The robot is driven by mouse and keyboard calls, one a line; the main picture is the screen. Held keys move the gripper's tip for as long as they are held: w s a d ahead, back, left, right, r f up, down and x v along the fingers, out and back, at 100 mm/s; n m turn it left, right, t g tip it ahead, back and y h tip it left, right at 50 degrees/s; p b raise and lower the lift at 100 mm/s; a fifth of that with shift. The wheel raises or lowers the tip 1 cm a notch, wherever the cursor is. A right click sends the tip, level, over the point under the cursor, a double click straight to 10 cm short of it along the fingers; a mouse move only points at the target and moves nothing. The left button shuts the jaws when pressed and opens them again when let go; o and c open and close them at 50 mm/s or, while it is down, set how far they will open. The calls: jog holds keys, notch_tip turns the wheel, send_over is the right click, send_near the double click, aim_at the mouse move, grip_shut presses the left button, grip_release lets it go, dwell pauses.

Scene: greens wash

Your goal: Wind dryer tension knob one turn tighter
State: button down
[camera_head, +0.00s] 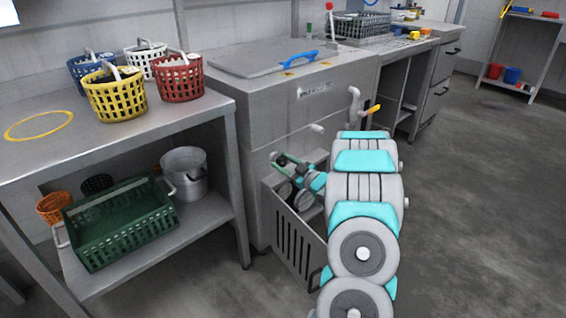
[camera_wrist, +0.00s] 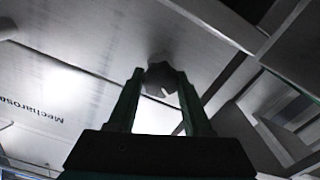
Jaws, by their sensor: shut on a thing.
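The tension knob (camera_wrist: 161,76) is a small, dark, rounded knob with a pale line on it. It stands against the steel front of the dryer (camera_head: 310,109). My gripper (camera_wrist: 162,84) has its two green fingers on either side of the knob and is shut on it. In the head view my gripper (camera_head: 281,163) is low at the dryer's front, above an open slotted metal bin. There the knob is too small or hidden to make out.
A slotted bin (camera_head: 293,238) stands open below my gripper. A pale lever (camera_head: 316,128) and a tap with a yellow handle (camera_head: 374,109) stick out nearby. A steel table (camera_head: 150,118) with several baskets is at left. The floor at right is clear.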

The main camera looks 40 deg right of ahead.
jog(key=shift+c, duration=1.6)
grip_release()
jog(key=s+b, duration=0.1)
jog(key=s, duration=0.6)
jog(key=shift+s+d, duration=0.35)
jog(key=shift+s, duration=0.05)
